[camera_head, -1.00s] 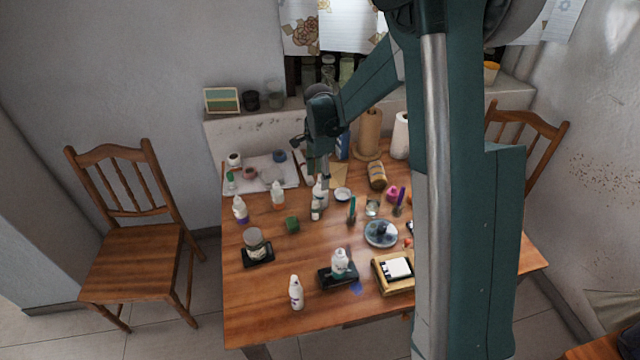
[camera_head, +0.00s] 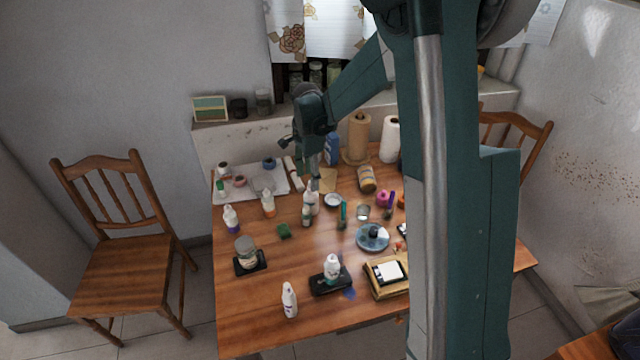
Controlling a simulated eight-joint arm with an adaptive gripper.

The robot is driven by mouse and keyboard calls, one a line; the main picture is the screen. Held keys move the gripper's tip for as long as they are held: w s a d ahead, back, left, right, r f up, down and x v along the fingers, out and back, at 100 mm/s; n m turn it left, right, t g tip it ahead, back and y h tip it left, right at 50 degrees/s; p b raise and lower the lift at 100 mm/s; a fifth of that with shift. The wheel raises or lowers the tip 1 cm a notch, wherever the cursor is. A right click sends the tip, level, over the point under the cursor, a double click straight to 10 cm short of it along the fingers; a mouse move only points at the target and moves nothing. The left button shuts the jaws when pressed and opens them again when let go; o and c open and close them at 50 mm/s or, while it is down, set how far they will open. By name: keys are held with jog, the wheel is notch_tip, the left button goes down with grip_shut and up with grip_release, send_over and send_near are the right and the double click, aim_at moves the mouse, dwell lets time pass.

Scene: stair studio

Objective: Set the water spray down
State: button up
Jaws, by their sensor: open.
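My gripper (camera_head: 314,184) points down over the back middle of the wooden table and is open. A white bottle (camera_head: 311,203) stands upright on the table directly below the fingertips. It looks like the water spray, but it is too small to be sure. I cannot tell whether the fingers still touch its top. A smaller pale bottle (camera_head: 306,217) stands close in front of it.
The table (camera_head: 245,310) is crowded. A blue bottle (camera_head: 332,149) and a paper-towel roll (camera_head: 389,139) stand behind. The front left of the table has free room.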

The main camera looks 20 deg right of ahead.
jog(key=s+d+r+n+t, duration=0.1)
jog(key=s+r+n+t, duration=0.4)
jog(key=s+r, duration=1.15)
jog(key=s+r+n+t, duration=0.1)
jog(key=s+n, duration=0.4)
jog(key=s, duration=0.5)
jog(key=s+d+r+n+t, duration=0.1)
jog(key=s+r+n, duration=0.1)
jog(key=s+n, duration=0.4)
jog(key=shift+s+d, duration=0.3)
jog(key=shift+s, duration=1.8)
jog(key=shift+r, duration=0.1)
